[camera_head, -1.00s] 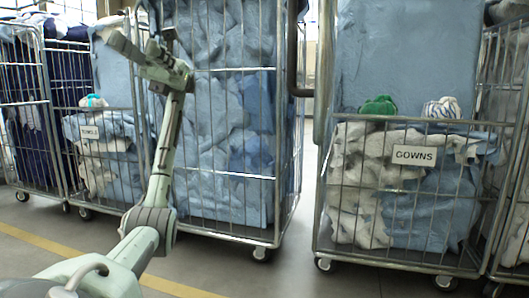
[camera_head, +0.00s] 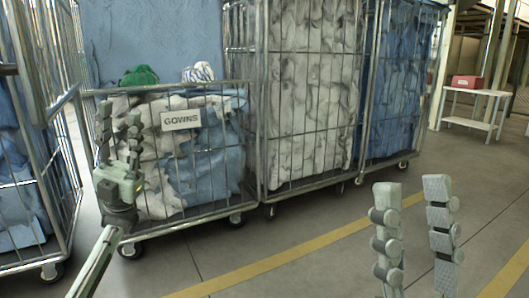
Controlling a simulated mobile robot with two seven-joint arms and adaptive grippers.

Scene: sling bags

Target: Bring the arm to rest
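My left gripper (camera_head: 119,112) is upright in front of the left end of the cage with the GOWNS sign (camera_head: 181,119). Its two fingers stand apart with nothing between them. My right gripper (camera_head: 412,186) shows only as two fingers rising from the lower right, over open floor. They are wide apart and empty. A green bundle (camera_head: 139,75) and a white striped bundle (camera_head: 198,72) lie on top of the load in the GOWNS cage (camera_head: 190,215). Both grippers are clear of the bundles.
A tall cage of grey-white cloth (camera_head: 310,100) and one of blue cloth (camera_head: 400,90) stand to the right. Another cage (camera_head: 50,150) is at the left edge. A red box (camera_head: 467,82) sits on a white table (camera_head: 466,122). The floor (camera_head: 310,265) in front is free.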

